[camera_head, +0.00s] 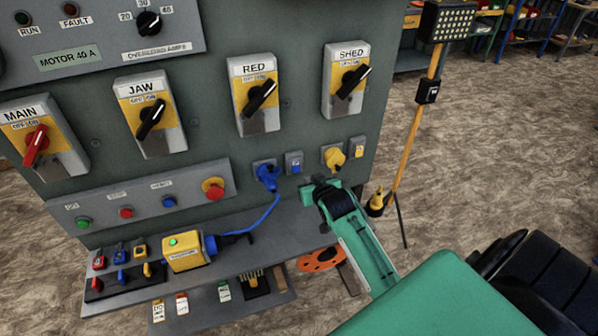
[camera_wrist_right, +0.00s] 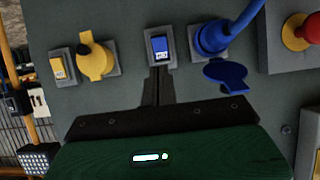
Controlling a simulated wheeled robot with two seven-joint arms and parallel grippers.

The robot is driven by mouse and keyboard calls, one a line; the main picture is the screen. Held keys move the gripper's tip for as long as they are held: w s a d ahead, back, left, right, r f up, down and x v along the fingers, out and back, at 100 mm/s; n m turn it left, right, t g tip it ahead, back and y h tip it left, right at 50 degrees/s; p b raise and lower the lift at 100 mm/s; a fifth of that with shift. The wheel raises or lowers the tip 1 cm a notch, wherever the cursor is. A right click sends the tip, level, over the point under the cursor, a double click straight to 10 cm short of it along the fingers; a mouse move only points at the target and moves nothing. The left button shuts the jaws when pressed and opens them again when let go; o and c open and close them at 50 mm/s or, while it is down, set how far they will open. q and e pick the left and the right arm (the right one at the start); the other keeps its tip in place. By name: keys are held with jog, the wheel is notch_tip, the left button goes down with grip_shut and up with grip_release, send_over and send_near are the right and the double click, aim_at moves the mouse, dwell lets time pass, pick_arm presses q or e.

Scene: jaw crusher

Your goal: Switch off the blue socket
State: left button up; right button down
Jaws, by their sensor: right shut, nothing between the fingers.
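The blue socket (camera_head: 267,172) is on the grey panel, with a blue plug and cable in it; it also shows in the wrist view (camera_wrist_right: 212,38). Beside it is a small blue rocker switch (camera_head: 294,162), seen close up in the wrist view (camera_wrist_right: 160,47). My right gripper (camera_head: 308,190) is shut and empty. In the wrist view its fingertips (camera_wrist_right: 158,72) are at the lower edge of the blue switch; I cannot tell whether they touch it. My left gripper is not in view.
A yellow socket (camera_head: 334,158) and yellow switch (camera_head: 357,147) sit beside the blue pair. A red emergency button (camera_head: 213,188) is on the other side. The blue cable (camera_head: 265,215) runs to a yellow box (camera_head: 186,251) on the shelf below. Rotary switches are above.

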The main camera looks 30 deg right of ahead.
aim_at(296, 170)
jog(key=p+x, duration=0.2)
jog(key=x, duration=0.8)
jog(key=shift+w+f+p, duration=0.1)
jog(key=shift+w+p, duration=0.15)
jog(key=shift+p, duration=0.15)
jog(key=shift+w+f+t+b, duration=0.15)
jog(key=shift+f+t+b, duration=0.25)
jog(key=shift+b, duration=0.55)
jog(key=shift+r, duration=0.3)
jog(key=shift+r+p, duration=0.1)
jog(key=shift+p, duration=0.2)
jog(key=shift+w+r+p, duration=0.15)
jog(key=shift+r+p, duration=0.55)
jog(key=shift+p, duration=0.05)
